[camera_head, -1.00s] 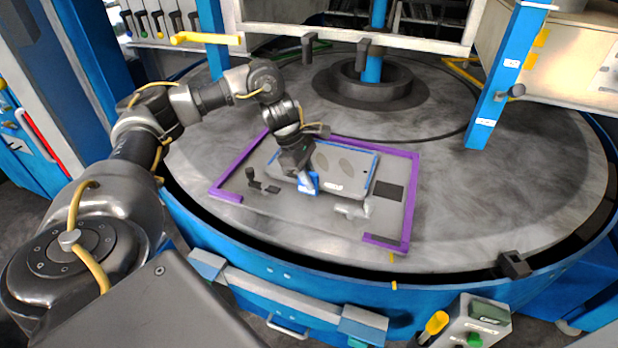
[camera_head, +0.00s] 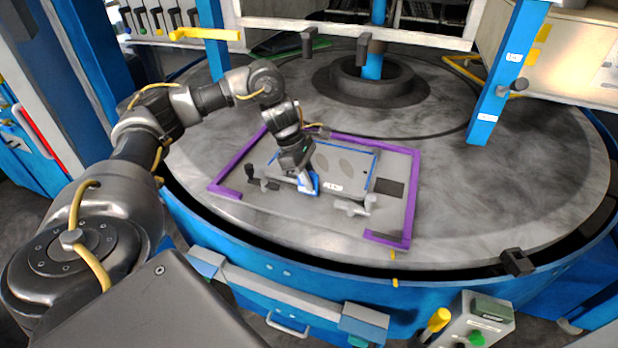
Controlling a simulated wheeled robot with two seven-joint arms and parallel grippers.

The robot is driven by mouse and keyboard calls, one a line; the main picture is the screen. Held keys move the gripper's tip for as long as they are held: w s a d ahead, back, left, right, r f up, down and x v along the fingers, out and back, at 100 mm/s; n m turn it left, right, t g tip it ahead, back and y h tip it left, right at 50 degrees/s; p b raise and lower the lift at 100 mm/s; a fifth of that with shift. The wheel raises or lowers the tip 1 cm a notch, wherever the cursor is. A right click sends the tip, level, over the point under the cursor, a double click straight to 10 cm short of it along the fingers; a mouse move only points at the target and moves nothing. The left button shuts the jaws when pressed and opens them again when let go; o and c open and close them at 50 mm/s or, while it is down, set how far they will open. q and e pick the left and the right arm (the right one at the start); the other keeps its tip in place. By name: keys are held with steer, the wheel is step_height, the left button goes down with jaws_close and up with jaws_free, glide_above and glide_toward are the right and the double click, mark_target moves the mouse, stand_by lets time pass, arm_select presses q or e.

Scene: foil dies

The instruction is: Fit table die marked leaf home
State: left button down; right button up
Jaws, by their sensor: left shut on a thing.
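The die (camera_head: 348,165) is a flat grey plate with leaf-shaped marks on top and blue edging. It lies inside a purple frame (camera_head: 413,195) on the round grey table (camera_head: 500,190). My left gripper (camera_head: 308,186) is shut at the die's near edge, beside a small white label, and hides part of that edge. It points down; its fingertips and the exact grip are hard to make out. My right gripper is not in view.
A grey clamp-like piece (camera_head: 355,206) and a black handle (camera_head: 250,173) stand near the die's front corners inside the frame. A blue post (camera_head: 500,85) rises at the right.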

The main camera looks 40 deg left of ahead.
arm_select(q)
steer(key=shift+f+b, duration=0.65)
steer(key=shift+f, duration=0.15)
steer(key=c, duration=1.3)
jaws_free()
steer(key=shift+r, duration=0.1)
steer(key=shift+s, duration=0.1)
steer(key=shift+a+r, duration=0.15)
steer(key=p+v, duration=0.2)
steer(key=v, duration=0.8)
steer(key=shift+r, duration=0.2)
